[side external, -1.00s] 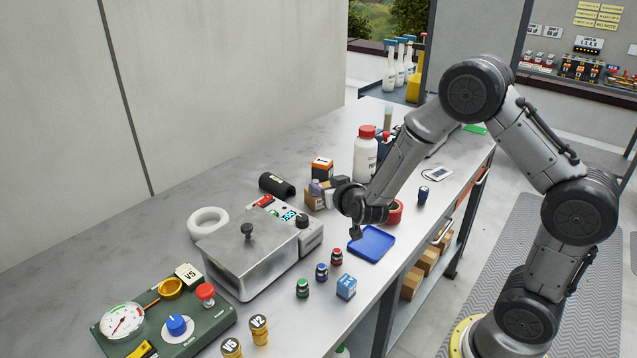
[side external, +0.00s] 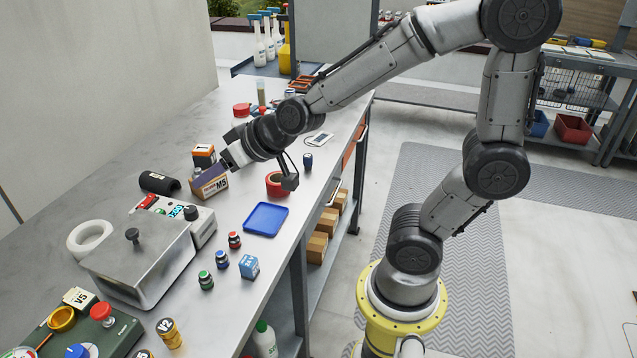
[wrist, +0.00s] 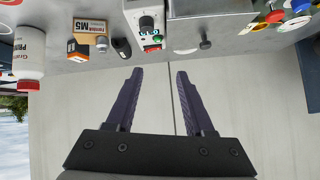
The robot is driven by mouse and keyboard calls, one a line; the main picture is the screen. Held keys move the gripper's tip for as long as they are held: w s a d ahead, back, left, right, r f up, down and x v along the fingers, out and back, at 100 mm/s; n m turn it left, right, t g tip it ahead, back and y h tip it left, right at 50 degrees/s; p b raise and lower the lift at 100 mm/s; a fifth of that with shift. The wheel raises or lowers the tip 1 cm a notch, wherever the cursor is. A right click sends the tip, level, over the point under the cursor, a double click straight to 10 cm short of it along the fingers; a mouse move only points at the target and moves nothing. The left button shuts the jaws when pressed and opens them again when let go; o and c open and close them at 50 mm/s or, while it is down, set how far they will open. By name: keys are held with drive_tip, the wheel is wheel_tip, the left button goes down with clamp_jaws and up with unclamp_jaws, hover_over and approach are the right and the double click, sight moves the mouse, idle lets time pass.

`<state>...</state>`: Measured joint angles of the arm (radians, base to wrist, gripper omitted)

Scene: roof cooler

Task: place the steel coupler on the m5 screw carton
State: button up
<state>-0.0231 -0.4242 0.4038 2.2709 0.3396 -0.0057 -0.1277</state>
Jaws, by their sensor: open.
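A small pale grey piece (wrist: 101,43) at the carton's edge in the wrist view may be the steel coupler, but I cannot be sure. My gripper (wrist: 159,70) is open, with nothing between its dark purple fingers, and faces the pale wall. In the side view my gripper (side external: 222,160) is close to the carton and overlaps it; I cannot tell whether they touch.
An orange and black box (side external: 203,154), a black sleeve (side external: 158,182) and a steel-lidded unit (side external: 145,250) stand near the carton. A red tape roll (side external: 276,184), blue tray (side external: 266,219) and small jars (side external: 222,259) lie towards the front edge. A red-capped bottle (wrist: 28,58) is nearby.

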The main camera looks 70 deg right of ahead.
drive_tip(key=s+r+n+g, duration=0.1)
drive_tip(key=s+g, duration=0.3)
drive_tip(key=s, duration=1.6)
drive_tip(key=shift+d+r+n+g, duration=0.3)
drive_tip(key=shift+d+n, duration=0.1)
drive_tip(key=shift+n, duration=0.2)
